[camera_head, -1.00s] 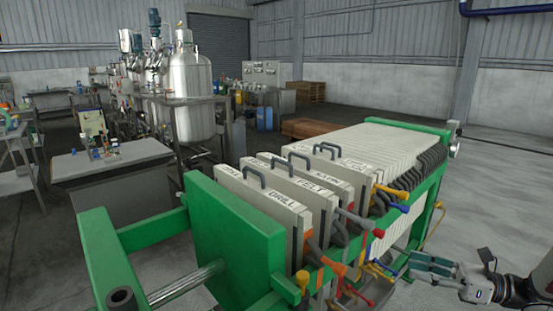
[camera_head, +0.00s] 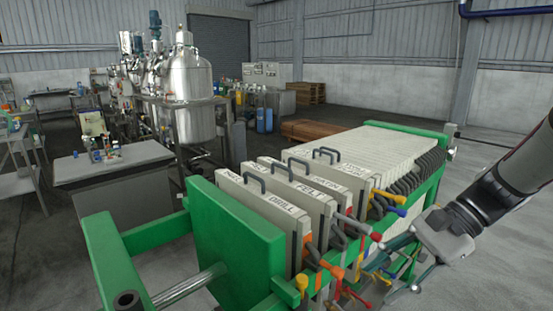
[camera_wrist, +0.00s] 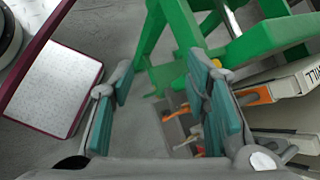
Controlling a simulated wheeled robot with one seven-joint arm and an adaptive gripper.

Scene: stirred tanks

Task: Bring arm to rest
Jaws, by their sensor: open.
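Nothing is between the pads, and grey floor shows through the gap. The press frame (camera_head: 235,235) is green; in the wrist view its legs and beam (camera_wrist: 270,40) lie beyond and to the right of the fingers.
Pale labelled plates (camera_head: 262,205) with dark handles stand in the press. Red, yellow, blue and orange valve levers (camera_head: 376,237) stick out close to my gripper. A grey bench (camera_head: 110,180) and steel tanks (camera_head: 190,85) stand farther back. The floor at the far right (camera_head: 500,150) is clear.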

